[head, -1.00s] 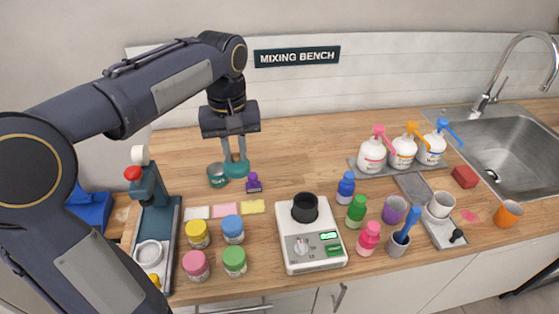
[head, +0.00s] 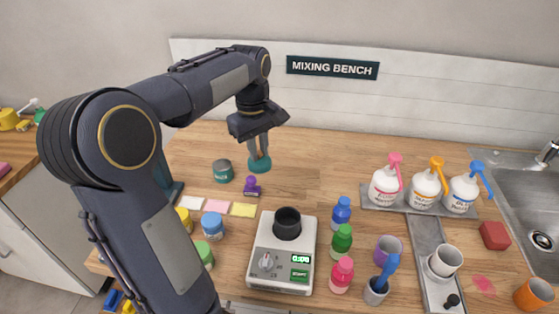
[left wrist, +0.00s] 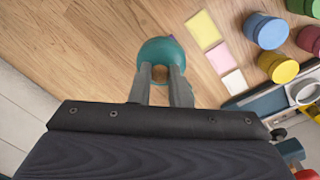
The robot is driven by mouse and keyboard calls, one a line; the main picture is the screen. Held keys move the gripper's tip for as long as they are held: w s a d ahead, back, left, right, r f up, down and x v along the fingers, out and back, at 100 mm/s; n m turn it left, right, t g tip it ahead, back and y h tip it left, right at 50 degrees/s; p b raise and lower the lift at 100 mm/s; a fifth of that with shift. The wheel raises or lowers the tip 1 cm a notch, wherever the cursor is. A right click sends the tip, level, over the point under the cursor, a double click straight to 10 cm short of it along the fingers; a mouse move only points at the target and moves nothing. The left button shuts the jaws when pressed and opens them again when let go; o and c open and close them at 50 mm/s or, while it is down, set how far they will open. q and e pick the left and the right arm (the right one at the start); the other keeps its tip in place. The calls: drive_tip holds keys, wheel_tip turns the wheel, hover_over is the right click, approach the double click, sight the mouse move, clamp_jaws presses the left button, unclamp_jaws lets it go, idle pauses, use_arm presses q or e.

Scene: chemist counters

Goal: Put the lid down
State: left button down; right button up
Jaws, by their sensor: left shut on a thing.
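My left gripper (head: 259,154) points down over the back of the counter, shut on a teal lid (head: 260,166). In the left wrist view the lid (left wrist: 160,48) sits between the fingertips (left wrist: 162,74). Whether it touches the wood or hangs just above it, I cannot tell. A teal jar (head: 222,174) stands to the left of the lid. A small purple stamp-like piece (head: 251,187) stands just in front of the lid. My right gripper is not in view.
Pink, yellow and white notes (head: 217,204) lie in front of the jar. A scale (head: 281,258) with a dark cup (head: 287,223) stands nearer the front. Pump bottles (head: 424,188) stand on a tray at the right. The wood right of the lid is clear.

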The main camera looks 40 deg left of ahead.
use_arm(q)
drive_tip(key=w+a+f, duration=0.1)
drive_tip(key=w+f, duration=0.1)
drive_tip(key=w, duration=0.1)
drive_tip(key=w+a+f+p, duration=0.1)
drive_tip(key=w+f, duration=0.2)
drive_tip(key=w+a+f, duration=0.1)
drive_tip(key=w+f, duration=0.1)
drive_tip(key=w, duration=0.1)
drive_tip(key=shift+w+f, duration=0.2)
drive_tip(key=shift+f, duration=0.15)
drive_tip(key=f, duration=0.3)
drive_tip(key=shift+w+f, duration=0.25)
drive_tip(key=shift+f, duration=0.15)
drive_tip(key=shift+f, duration=0.2)
drive_tip(key=c, duration=1.3)
unclamp_jaws()
drive_tip(key=shift+c, duration=0.2)
drive_tip(key=shift+r, duration=0.1)
